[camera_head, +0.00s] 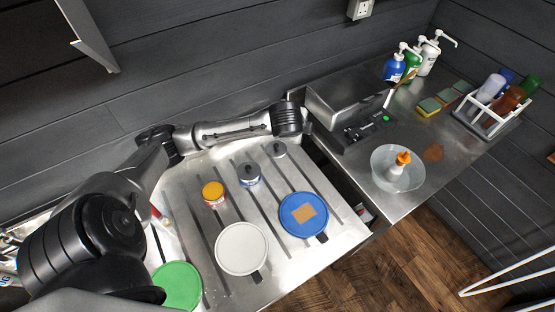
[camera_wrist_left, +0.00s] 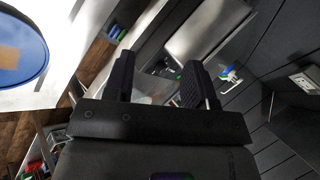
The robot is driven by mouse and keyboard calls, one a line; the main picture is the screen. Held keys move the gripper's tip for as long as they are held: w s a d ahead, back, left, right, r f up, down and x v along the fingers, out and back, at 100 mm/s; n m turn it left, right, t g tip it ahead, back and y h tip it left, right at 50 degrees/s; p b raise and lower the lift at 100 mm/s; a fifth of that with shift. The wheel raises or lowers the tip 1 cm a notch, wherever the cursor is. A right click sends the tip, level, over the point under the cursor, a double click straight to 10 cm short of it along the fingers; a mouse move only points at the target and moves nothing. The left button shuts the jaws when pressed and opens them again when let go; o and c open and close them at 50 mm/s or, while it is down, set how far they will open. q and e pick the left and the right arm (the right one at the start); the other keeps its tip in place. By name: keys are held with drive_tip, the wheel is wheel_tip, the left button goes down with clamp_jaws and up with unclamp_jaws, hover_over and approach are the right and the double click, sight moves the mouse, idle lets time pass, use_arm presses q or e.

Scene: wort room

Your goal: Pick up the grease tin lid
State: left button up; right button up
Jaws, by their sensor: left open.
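I cannot tell which is the grease tin lid. My left arm reaches across behind them, with its wrist beyond the grey piece. In the left wrist view my left gripper (camera_wrist_left: 160,72) is open, with nothing between its fingers. It hangs at the drainer's far right corner, away from the small tins. My right gripper is not in view.
Large round blue (camera_head: 292,227), white (camera_head: 241,248) and green (camera_head: 178,286) lids lie along the drainer's front. A steel box (camera_head: 345,100), a glass bowl (camera_head: 385,180), pump bottles (camera_head: 393,69) and a white bottle rack (camera_head: 484,124) occupy the right counter. A gap separates the surfaces.

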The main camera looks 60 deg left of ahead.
use_arm(q)
drive_tip(key=a+f+m+g, duration=0.2)
drive_tip(key=a+m, duration=0.2)
drive_tip(key=a, duration=0.4)
drive_tip(key=m+g+h+b, duration=0.2)
drive_tip(key=m+g+h, duration=0.15)
drive_tip(key=m, duration=1.15)
hover_over(276, 145)
drive_tip(key=shift+t, duration=0.25)
drive_tip(key=f, duration=0.7)
drive_tip(key=s+f, duration=0.1)
drive_tip(key=f, duration=0.3)
drive_tip(key=shift+d+f, duration=0.2)
drive_tip(key=shift+d, duration=0.1)
drive_tip(key=f, duration=0.2)
drive_tip(key=w+f, duration=0.1)
drive_tip(key=f, duration=0.1)
drive_tip(key=shift+a+f, duration=0.2)
drive_tip(key=shift+f, duration=0.4)
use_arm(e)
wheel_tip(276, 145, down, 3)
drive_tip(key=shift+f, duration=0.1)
use_arm(q)
drive_tip(key=shift+a, duration=0.1)
drive_tip(key=shift+c, duration=0.4)
